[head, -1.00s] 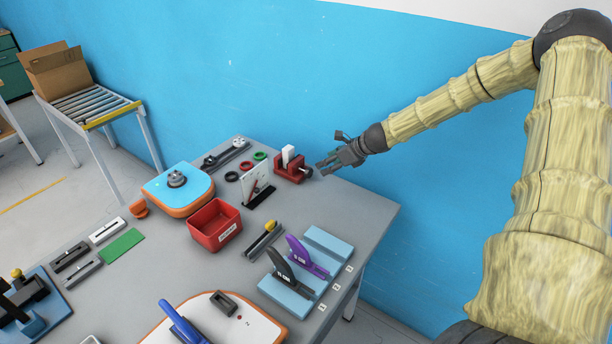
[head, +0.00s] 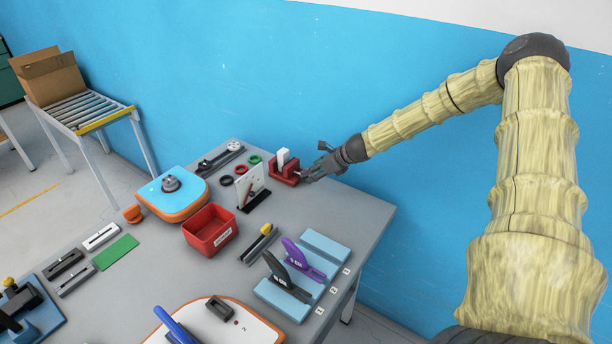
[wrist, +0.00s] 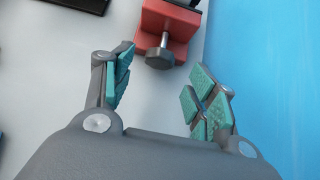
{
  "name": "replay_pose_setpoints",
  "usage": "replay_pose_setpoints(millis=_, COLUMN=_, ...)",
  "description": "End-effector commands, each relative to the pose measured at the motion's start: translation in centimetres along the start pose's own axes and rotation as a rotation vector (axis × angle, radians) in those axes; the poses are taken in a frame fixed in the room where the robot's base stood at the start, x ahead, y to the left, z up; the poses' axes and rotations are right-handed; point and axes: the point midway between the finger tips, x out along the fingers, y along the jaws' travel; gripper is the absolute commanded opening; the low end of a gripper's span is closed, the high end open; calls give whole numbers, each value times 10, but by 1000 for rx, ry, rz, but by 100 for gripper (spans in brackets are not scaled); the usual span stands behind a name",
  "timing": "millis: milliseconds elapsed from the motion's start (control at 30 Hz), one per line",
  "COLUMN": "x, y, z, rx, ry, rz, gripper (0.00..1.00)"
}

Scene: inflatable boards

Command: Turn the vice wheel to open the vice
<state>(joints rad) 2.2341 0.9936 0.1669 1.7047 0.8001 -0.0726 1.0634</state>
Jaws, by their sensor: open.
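In the wrist view the red vice body (wrist: 176,22) shows at the top, with a metal screw and a dark grey vice wheel (wrist: 160,58) facing my gripper. My gripper (wrist: 165,82) is open, its teal-padded fingers spread apart. The wheel lies just beyond the fingertips, between their lines, and nothing is held. In the head view my gripper (head: 314,164) is right of the vice, close to it, hiding most of the wheel.
The blue wall (wrist: 265,80) is close on the right of my gripper. Left of the vice are green, red and black rings and a white upright panel (head: 251,186). A red bin (head: 210,231) stands nearer.

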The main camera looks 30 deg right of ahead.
Motion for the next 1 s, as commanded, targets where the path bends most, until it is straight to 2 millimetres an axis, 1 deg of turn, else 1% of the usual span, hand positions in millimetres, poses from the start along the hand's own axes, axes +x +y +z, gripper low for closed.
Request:
replay_pose_setpoints(millis=600, x=44, y=0, z=0, rx=0, ry=1, rz=0, gripper=58)
replay_pose_setpoints(millis=800, x=52, y=0, z=0, rx=0, ry=0, rz=-1, gripper=58)
replay_pose_setpoints(millis=1000, x=55, y=0, z=0, rx=0, ry=0, rz=0, gripper=58)
